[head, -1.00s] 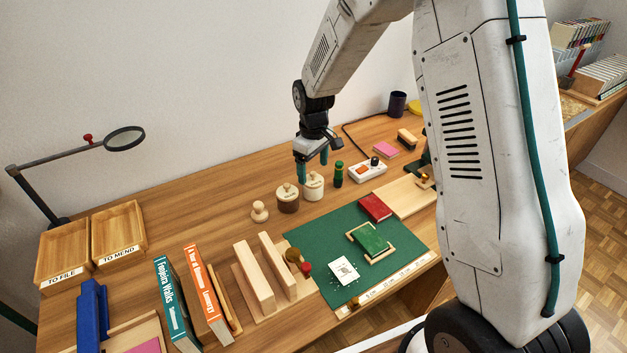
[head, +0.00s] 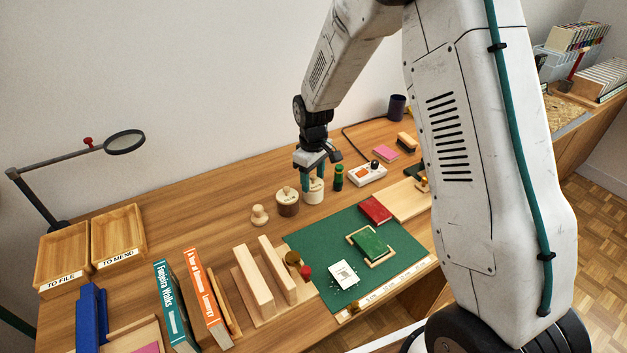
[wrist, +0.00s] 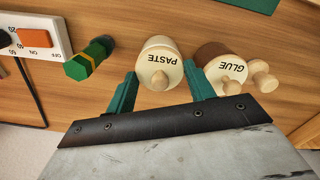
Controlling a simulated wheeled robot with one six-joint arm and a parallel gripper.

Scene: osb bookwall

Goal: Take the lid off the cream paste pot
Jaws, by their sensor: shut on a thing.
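The cream paste pot (head: 313,196) stands upright on the wooden bench, and the wrist view shows the word PASTE on it. Its lid (wrist: 160,75) has a round pale wooden knob. The lid appears seated on the pot. My gripper (head: 313,182) points down over the pot. Its two green fingers are on either side of the lid and shut on it, with the knob between them in the wrist view (wrist: 160,90). The exact contact at the fingertips is partly hidden.
The brown glue pot (head: 287,203) stands close on the left, with a wooden knobbed piece (head: 260,215) beyond it. A green mat (head: 325,240) lies in front.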

